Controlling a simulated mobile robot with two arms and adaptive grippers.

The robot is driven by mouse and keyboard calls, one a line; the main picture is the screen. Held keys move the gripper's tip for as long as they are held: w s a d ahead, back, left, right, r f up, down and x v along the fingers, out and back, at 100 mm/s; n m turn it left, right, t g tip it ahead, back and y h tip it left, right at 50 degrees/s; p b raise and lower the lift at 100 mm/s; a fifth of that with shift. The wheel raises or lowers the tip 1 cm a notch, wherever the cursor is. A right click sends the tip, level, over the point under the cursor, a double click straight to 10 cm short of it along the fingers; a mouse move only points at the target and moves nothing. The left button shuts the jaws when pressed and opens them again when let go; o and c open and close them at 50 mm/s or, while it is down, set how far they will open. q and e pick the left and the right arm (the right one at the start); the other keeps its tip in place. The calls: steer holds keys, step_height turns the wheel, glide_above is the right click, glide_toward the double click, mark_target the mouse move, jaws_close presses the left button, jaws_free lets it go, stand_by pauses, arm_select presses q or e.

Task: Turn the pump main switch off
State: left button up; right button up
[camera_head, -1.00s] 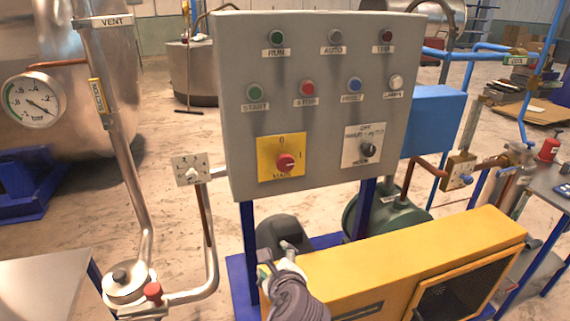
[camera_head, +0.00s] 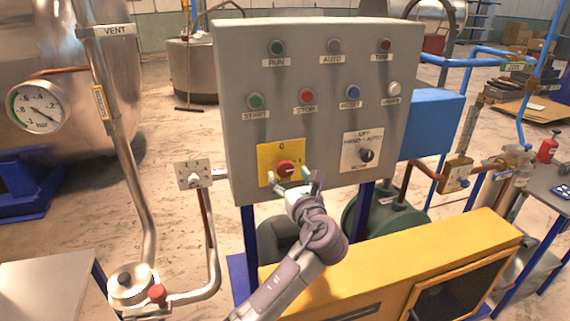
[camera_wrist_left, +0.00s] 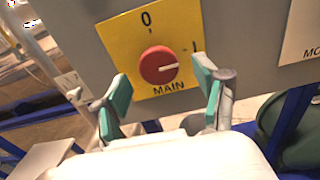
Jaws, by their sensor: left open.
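The pump main switch is a round red knob (camera_head: 286,169) on a yellow plate (camera_head: 265,152) marked 0 and MAIN, low on the grey control panel (camera_head: 235,130). In the left wrist view the red knob (camera_wrist_left: 158,65) shows its white mark pointing right, toward the 1; the 0 is at the top. My left gripper (camera_head: 293,183) is in front of the plate, just below the knob. In the left wrist view its green-padded fingers (camera_wrist_left: 160,98) are spread, one to each side below the knob, with nothing between them. My right gripper is not in view.
A black selector knob (camera_head: 366,155) sits right of the main switch. Several push buttons and lamps fill the panel above. A yellow machine housing (camera_head: 400,262) stands below, and a pipe with a small valve plate (camera_head: 193,174) is at left.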

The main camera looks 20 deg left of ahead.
mark_target(286, 172)
arm_select(q)
steer(key=shift+p+x, duration=0.35)
steer(key=shift+x, duration=1.5)
steer(key=c, duration=1.1)
steer(key=shift+c, duration=0.3)
